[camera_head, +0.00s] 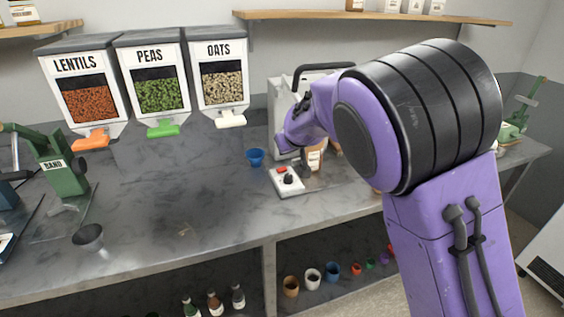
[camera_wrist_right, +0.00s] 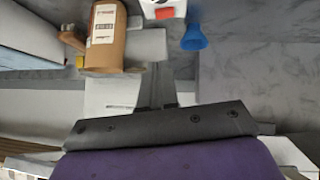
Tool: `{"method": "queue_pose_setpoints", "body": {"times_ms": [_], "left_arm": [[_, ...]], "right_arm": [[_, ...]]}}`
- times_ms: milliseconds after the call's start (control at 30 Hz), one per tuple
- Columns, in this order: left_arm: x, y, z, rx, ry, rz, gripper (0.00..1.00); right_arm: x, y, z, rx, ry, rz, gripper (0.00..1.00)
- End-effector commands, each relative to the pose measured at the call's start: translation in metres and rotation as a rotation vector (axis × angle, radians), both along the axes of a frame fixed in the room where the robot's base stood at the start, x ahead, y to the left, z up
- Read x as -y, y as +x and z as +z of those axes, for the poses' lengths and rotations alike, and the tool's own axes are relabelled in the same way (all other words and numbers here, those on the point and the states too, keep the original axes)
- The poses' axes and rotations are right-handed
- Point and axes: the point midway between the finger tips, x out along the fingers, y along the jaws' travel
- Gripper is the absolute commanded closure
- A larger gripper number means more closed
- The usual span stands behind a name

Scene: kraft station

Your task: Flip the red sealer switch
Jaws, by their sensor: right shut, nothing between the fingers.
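The red switch (camera_head: 282,170) sits on top of a small white control box (camera_head: 289,187) with a black knob, on the grey worktop. The red switch also shows at the top edge of the right wrist view (camera_wrist_right: 165,13), where the box is partly cut off. My right gripper (camera_wrist_right: 157,72) is shut and empty, its fingers pointing towards the box and apart from the switch in that view. In the head view my purple right arm covers much of the area right of the box, and the fingertips are hard to make out. My left gripper is not in view.
A brown kraft container (camera_wrist_right: 105,38) stands close to the gripper. A white machine (camera_head: 282,100) is behind. Dispensers of lentils (camera_head: 88,100), peas (camera_head: 160,92) and oats (camera_head: 221,83) line the back. The worktop's left middle is mostly clear.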

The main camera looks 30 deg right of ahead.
Motion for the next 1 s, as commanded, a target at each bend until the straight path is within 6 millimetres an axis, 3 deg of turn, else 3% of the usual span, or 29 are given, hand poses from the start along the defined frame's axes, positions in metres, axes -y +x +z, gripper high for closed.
{"method": "queue_pose_setpoints", "body": {"times_ms": [267, 733, 1000], "left_arm": [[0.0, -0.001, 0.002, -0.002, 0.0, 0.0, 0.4], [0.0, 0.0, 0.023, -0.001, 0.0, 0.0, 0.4], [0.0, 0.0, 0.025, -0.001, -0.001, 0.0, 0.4]], "right_arm": [[0.0, 0.011, -0.008, -0.006, 0.001, 0.002, 1.0], [0.029, 0.071, -0.076, -0.009, 0.001, -0.003, 1.0], [0.034, 0.069, -0.111, -0.005, 0.002, -0.004, 1.0]]}}
